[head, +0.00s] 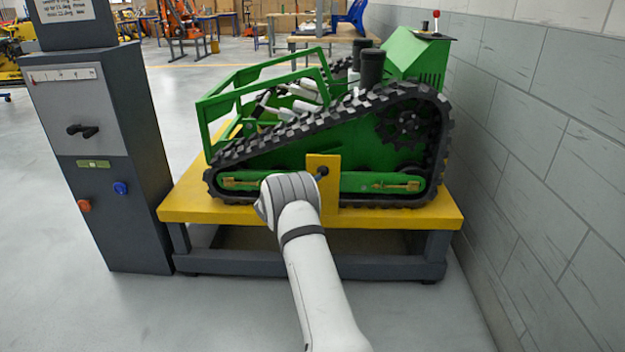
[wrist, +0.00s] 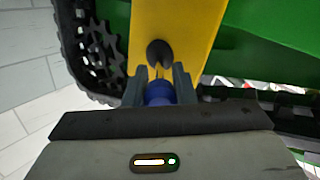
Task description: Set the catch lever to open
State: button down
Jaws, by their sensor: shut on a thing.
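The catch lever appears to be the part on the yellow upright plate (head: 323,196) at the side of the green tracked carrier (head: 375,150). Its dark rounded end (wrist: 160,52) lies against the yellow plate in the wrist view, and a blue grip (wrist: 158,93) extends from it toward me. My gripper (wrist: 159,80) is shut on the blue grip, one finger on each side. In the head view my wrist covers the fingers and the grip; only a dark knob (head: 322,172) shows beside it. I cannot tell the lever's marked setting.
The carrier stands on a yellow-topped bench (head: 185,205). A dark control cabinet (head: 118,165) with a black handle and coloured buttons stands at left. A grey block wall (head: 560,190) is close on the right. The floor in front is clear.

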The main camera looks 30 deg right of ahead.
jog(key=shift+r, duration=0.15)
jog(key=c, duration=1.2)
grip_release()
jog(key=shift+s, duration=0.1)
jog(key=shift+s+a, duration=0.1)
jog(key=shift+a, duration=0.25)
jog(key=p+v, duration=0.2)
jog(key=v, duration=0.5)
jog(key=shift+s, duration=0.1)
